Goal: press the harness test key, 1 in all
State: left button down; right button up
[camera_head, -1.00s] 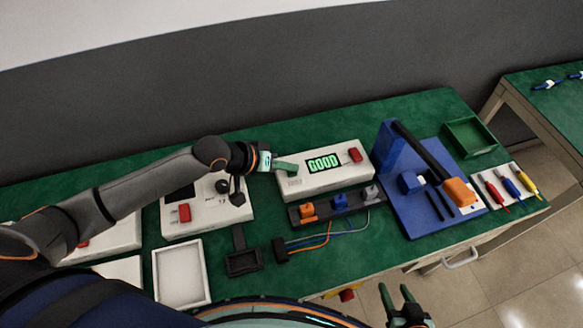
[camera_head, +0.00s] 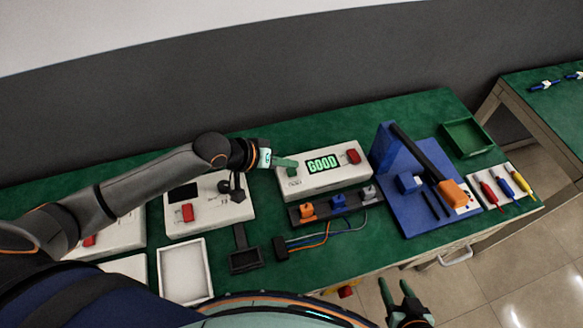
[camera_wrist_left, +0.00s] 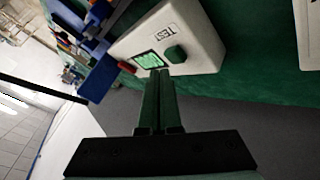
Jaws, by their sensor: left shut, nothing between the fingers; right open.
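The harness tester is a white box (camera_head: 345,178) with a lit display (camera_head: 322,163) reading GOOD. Its green key (camera_wrist_left: 175,53), beside a TEST label (camera_wrist_left: 166,32), shows clearly in the left wrist view. In the head view the key (camera_head: 292,172) is partly covered by my fingers. My left gripper (camera_head: 293,163) is shut and empty, its tips just over the key end of the box. In the left wrist view its tips (camera_wrist_left: 160,74) appear close to the key; I cannot tell any contact. My right gripper (camera_head: 397,288) is open and empty, off the table's front edge.
A red switch (camera_head: 353,156) sits at the box's right end. In front is a dark connector block (camera_head: 325,212) with wires. A blue press (camera_head: 420,215) stands to the right. A white device (camera_head: 205,212) and a white tray (camera_head: 184,285) are to the left.

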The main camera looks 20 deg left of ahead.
aim_at(288, 173)
pick_arm(q)
jog(key=shift+r+p, duration=0.4)
jog(key=shift+r, duration=1.95)
